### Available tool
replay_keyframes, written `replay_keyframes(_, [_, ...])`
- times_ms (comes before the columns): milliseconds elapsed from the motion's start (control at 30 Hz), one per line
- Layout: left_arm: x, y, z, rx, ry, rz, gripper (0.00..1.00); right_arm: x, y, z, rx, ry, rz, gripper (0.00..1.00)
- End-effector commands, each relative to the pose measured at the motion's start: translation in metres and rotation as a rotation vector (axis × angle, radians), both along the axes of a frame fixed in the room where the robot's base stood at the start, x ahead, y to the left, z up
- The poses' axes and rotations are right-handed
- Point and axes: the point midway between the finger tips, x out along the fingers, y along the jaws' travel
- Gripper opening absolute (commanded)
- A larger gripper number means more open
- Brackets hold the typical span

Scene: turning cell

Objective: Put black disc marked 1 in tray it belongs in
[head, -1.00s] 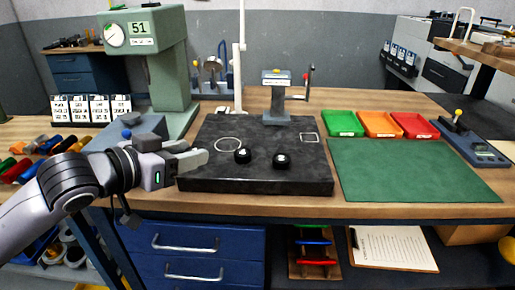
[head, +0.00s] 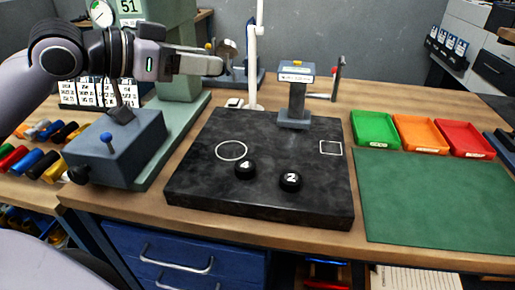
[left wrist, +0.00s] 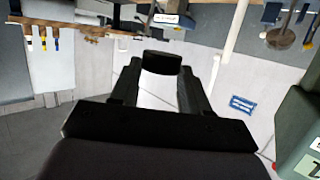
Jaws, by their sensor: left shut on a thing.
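My left gripper (head: 215,64) is raised at the upper left of the head view, in front of the green column and above the bench. In the left wrist view it is shut on a black disc (left wrist: 162,62) held between the fingertips. The disc's number does not show, and the head view does not show the disc clearly. Three small trays stand at the right: green (head: 375,130), orange (head: 420,134) and red (head: 465,139). No disc shows in them. My right gripper is not in view.
A black disc marked 4 (head: 245,168) and one marked 2 (head: 290,181) lie on the dark stone plate (head: 210,190). A grey stand (head: 295,97) rises at the plate's back. A green mat (head: 435,200) lies clear before the trays. A grey box (head: 118,150) stands left.

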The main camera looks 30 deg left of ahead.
Motion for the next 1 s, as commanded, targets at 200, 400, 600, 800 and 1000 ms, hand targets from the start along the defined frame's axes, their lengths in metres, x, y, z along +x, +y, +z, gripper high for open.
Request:
replay_keyframes(200, [-0.001,-0.001,-0.039,-0.005,0.005,-0.002,0.01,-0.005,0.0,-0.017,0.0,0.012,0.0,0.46])
replay_keyframes(400, [-0.001,-0.001,-0.08,-0.006,0.006,-0.001,0.01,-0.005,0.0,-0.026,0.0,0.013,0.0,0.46])
replay_keyframes(600, [-0.001,0.0,-0.126,-0.006,0.004,0.0,0.01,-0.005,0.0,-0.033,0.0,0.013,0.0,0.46])
replay_keyframes(800, [0.0,0.0,-0.152,-0.002,0.0,0.0,0.01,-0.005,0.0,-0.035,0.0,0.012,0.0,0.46])
replay_keyframes(1000, [-0.001,0.0,-0.167,-0.003,0.001,0.001,0.01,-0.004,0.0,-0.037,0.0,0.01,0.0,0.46])
